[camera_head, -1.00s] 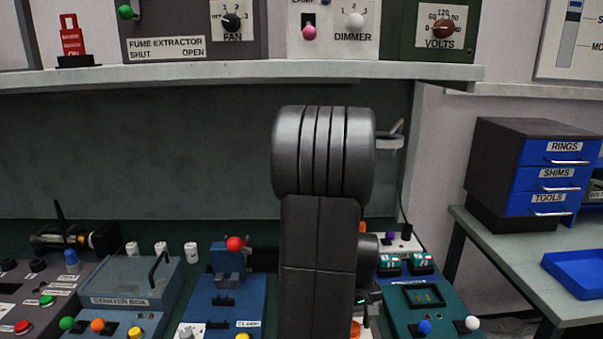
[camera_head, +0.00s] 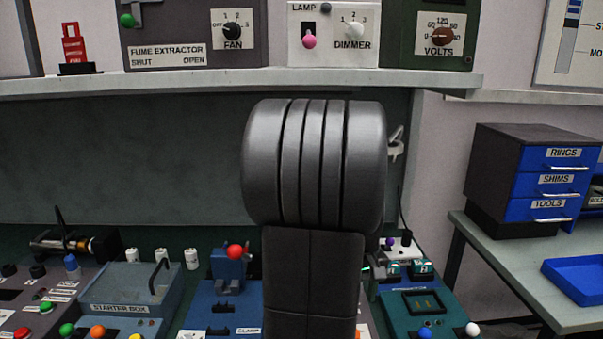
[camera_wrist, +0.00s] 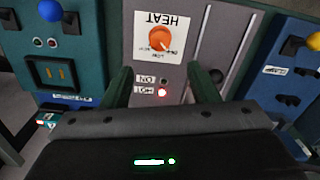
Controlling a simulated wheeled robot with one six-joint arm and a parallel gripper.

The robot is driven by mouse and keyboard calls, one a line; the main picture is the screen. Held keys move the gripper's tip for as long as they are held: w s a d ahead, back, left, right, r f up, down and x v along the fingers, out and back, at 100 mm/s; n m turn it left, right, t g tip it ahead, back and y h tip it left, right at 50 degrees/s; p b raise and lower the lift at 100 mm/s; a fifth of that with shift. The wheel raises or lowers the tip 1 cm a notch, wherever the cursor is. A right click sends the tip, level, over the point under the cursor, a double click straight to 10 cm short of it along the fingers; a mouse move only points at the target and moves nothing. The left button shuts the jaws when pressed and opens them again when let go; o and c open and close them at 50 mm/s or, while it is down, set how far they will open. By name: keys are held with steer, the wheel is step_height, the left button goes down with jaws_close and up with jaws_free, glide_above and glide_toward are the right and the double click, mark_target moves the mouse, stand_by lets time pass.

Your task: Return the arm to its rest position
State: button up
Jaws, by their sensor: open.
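My arm (camera_head: 314,165) stands large and dark in the middle of the head view and covers part of the bench. My gripper is hidden behind it there. In the wrist view my gripper (camera_wrist: 162,80) shows two dark green fingers spread apart with nothing between them. They are over a grey panel with a HEAT dial (camera_wrist: 160,38) with an orange knob. A lit red HOT lamp (camera_wrist: 162,92) shows between the fingers, below a dark ON lamp.
The shelf (camera_head: 180,84) crosses above the bench with control boxes on it. A starter box (camera_head: 125,285) and blue clamp unit (camera_head: 215,300) stand left of my arm. A teal unit (camera_head: 450,325) stands right. Blue drawers (camera_head: 550,185) stand on a side table at the right.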

step_height(320, 180, down, 11)
steer(key=shift+s+f+b, duration=0.1)
steer(key=shift+f+b, duration=0.05)
steer(key=shift+b, duration=0.25)
steer(key=shift+m, duration=0.4)
steer(key=shift+r+m, duration=0.2)
steer(key=shift+m, duration=0.6)
steer(key=m, duration=0.6)
steer(key=shift+p, duration=0.3)
steer(key=shift+r+m, duration=0.4)
step_height(320, 180, up, 12)
steer(key=shift+p, duration=0.35)
